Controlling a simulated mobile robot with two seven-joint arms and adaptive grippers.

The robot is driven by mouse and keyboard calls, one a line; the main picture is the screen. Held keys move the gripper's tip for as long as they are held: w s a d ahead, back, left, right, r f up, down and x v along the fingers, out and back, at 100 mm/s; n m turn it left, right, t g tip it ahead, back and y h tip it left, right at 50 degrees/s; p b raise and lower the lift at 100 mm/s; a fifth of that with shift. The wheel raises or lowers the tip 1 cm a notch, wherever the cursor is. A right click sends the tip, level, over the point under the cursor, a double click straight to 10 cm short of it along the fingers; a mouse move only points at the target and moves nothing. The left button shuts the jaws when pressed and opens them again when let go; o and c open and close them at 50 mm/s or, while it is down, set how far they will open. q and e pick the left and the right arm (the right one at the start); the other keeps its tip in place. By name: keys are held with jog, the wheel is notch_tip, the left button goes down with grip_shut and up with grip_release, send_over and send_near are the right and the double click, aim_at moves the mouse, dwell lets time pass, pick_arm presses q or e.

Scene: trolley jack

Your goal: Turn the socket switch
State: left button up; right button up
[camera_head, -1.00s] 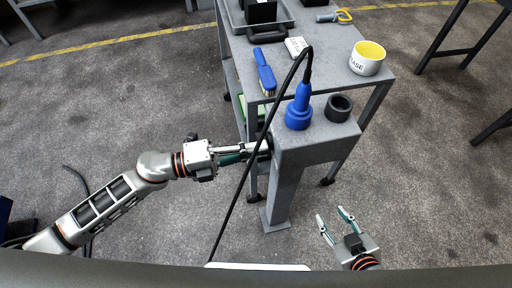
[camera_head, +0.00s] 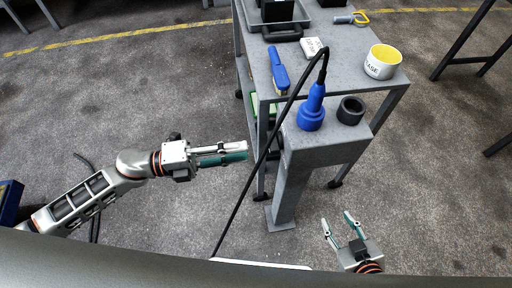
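A grey post with a box-shaped head (camera_head: 325,153) stands at the trolley's near end. A small dark part (camera_head: 279,139), perhaps the socket switch, shows at the left side of the head; its setting is too small to tell. A blue plug (camera_head: 312,110) with a black cable stands upright on top of the head. My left gripper (camera_head: 247,151) points right at this side, clear of the head by a short gap. Its fingers look slightly apart, with nothing seen between them. My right gripper (camera_head: 336,222) is open and empty, low to the right of the post.
A black ring (camera_head: 350,110) sits beside the plug. The grey trolley (camera_head: 350,60) carries a brush (camera_head: 279,70) and a yellow-lined bowl (camera_head: 381,62).

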pick_arm(q)
jog(key=shift+v, duration=2.3)
jog(key=a+f+n+t+y+p, duration=0.3)
jog(key=n+t+y, duration=0.25)
jog(key=n, duration=0.65)
jog(key=a+f+n+t+y+p, duration=0.2)
jog(key=n+t+y+p, duration=0.3)
jog(key=n, duration=0.6)
jog(key=s+a+f+n+g+y, duration=0.2)
jog(key=s+f+n+g+y, duration=0.2)
jog(key=s+f+n, duration=0.2)
jog(key=s+f, duration=0.2)
jog(key=s, duration=0.1)
jog(key=shift+s+a+f+g, duration=0.2)
jog(key=shift+s+g, duration=0.1)
jog(key=shift+g, duration=0.05)
pick_arm(e)
jog(key=shift+m, duration=0.3)
jog(key=r, duration=0.1)
jog(key=a+r, duration=0.1)
jog(key=r, duration=0.3)
jog(key=shift+s+a, duration=0.15)
jog(key=shift+s, duration=0.2)
